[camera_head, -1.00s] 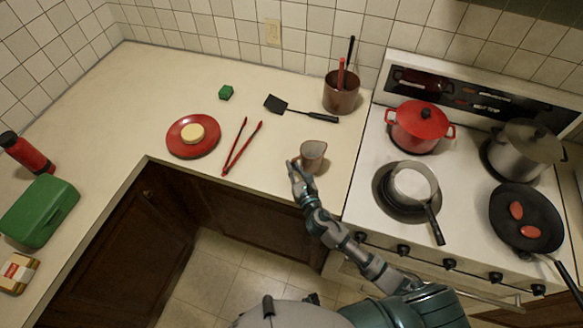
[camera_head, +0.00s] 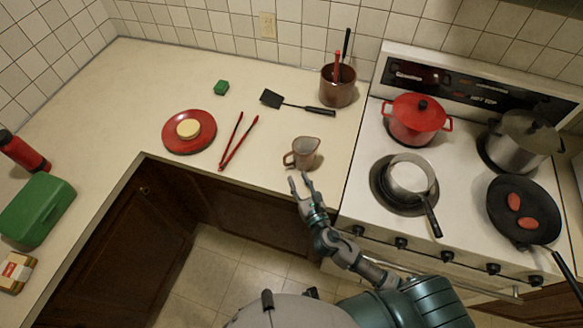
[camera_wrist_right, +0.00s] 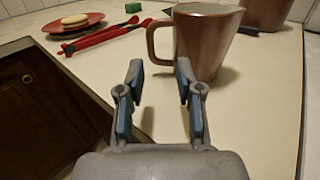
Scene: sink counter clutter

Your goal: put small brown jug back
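The small brown jug (camera_head: 304,153) stands upright on the counter near its front edge, left of the stove. Its handle points left toward the tongs. In the right wrist view the jug (camera_wrist_right: 207,45) is just ahead of my fingertips, with its handle on the left. My right gripper (camera_head: 298,178) is open and empty, a short way in front of the jug on the near side. In the right wrist view a gap shows between the fingers of my right gripper (camera_wrist_right: 160,72), and nothing is between them. My left gripper is not in view.
Red tongs (camera_head: 237,142) and a red plate (camera_head: 166,137) lie left of the jug. The stove holds a small saucepan (camera_head: 410,178) to the right. Bare counter surrounds the jug.

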